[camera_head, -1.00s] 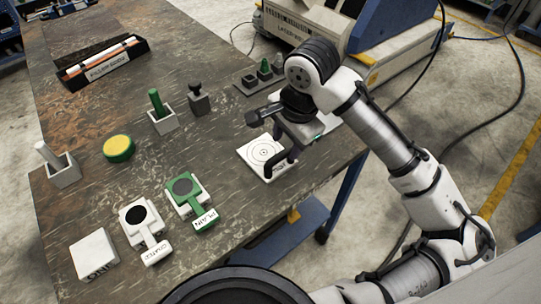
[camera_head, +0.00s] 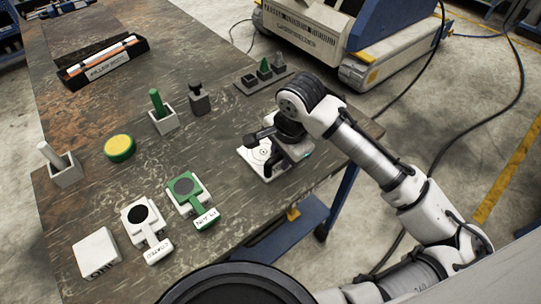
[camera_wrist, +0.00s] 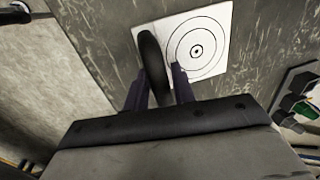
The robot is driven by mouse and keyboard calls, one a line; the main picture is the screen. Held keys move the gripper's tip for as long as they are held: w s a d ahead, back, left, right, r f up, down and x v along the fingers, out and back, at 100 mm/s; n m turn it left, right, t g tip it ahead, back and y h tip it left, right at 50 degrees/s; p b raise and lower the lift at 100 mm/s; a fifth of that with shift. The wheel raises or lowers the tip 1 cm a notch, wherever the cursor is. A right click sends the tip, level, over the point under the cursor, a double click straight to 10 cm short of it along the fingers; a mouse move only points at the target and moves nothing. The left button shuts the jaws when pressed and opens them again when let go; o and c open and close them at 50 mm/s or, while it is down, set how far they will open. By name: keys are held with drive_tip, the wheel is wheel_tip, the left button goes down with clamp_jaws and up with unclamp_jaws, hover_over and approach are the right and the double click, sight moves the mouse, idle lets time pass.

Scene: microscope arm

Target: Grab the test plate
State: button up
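A white square plate (camera_head: 250,154) with concentric black rings lies flat near the table's right edge. It also shows in the wrist view (camera_wrist: 215,65). I take it for the test plate; its label cannot be read now. A black curved handle (camera_wrist: 150,50) stands at one side of it. My gripper (camera_wrist: 158,84) is open and close to the plate, with one finger on each side of the handle. A gap shows between the right finger and the handle. In the head view my gripper (camera_head: 276,152) hides part of the plate.
A yellow-green round piece (camera_head: 120,148) and holders with pegs (camera_head: 163,122) stand left. A dark rack (camera_head: 262,78) stands behind.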

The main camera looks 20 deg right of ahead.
clamp_jaws()
drive_tip(key=shift+r, duration=0.1)
